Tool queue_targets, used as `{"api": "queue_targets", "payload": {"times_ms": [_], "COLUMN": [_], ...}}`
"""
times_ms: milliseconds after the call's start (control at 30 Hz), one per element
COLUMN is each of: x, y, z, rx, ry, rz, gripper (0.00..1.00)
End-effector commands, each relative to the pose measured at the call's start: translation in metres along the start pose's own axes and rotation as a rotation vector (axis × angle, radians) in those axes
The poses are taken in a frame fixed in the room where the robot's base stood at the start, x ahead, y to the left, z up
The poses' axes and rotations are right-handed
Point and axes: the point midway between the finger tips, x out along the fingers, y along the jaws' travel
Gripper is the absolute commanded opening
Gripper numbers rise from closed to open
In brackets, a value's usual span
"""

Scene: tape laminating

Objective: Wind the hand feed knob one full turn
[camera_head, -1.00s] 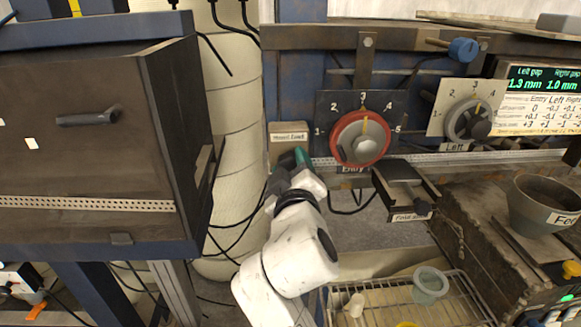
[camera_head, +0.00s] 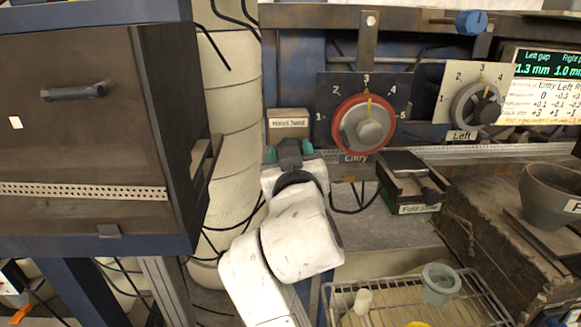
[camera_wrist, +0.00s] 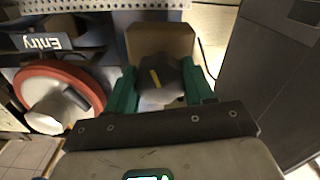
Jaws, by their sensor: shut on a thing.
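The hand feed knob is dark with a yellow pointer line and shows in the wrist view (camera_wrist: 161,88), in front of a tan box. In the head view, that box (camera_head: 289,124) carries a "Hand feed" label on its top part, and my gripper (camera_head: 290,151) hides most of the knob. In the wrist view, my gripper's green fingers (camera_wrist: 160,84) stand on either side of the knob, shut on it. The pointer line is slightly tilted in that view.
The red-rimmed Entry dial (camera_head: 363,125) is close to the right of my gripper. The Left dial (camera_head: 476,105) is farther right. A dark cabinet (camera_head: 80,120) stands on the left, with a pale ribbed duct (camera_head: 228,140) beside it. A wire rack (camera_head: 400,300) lies below.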

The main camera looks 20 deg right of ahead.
Motion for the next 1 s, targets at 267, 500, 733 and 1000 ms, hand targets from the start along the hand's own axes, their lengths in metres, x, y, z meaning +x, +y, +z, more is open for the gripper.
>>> {"api": "queue_targets", "payload": {"times_ms": [267, 500, 733, 1000], "x": [0.0000, -0.0003, -0.0003, -0.0002], "y": [-0.0016, -0.0015, -0.0018, -0.0015], "z": [0.0044, 0.0043, 0.0045, 0.0043], "rx": [0.264, 0.492, 0.711, 0.967], "ry": [0.001, 0.000, -0.001, -0.001], "rz": [-0.002, -0.002, -0.003, -0.002], "gripper": [0.22, 0.22, 0.22, 0.22]}}
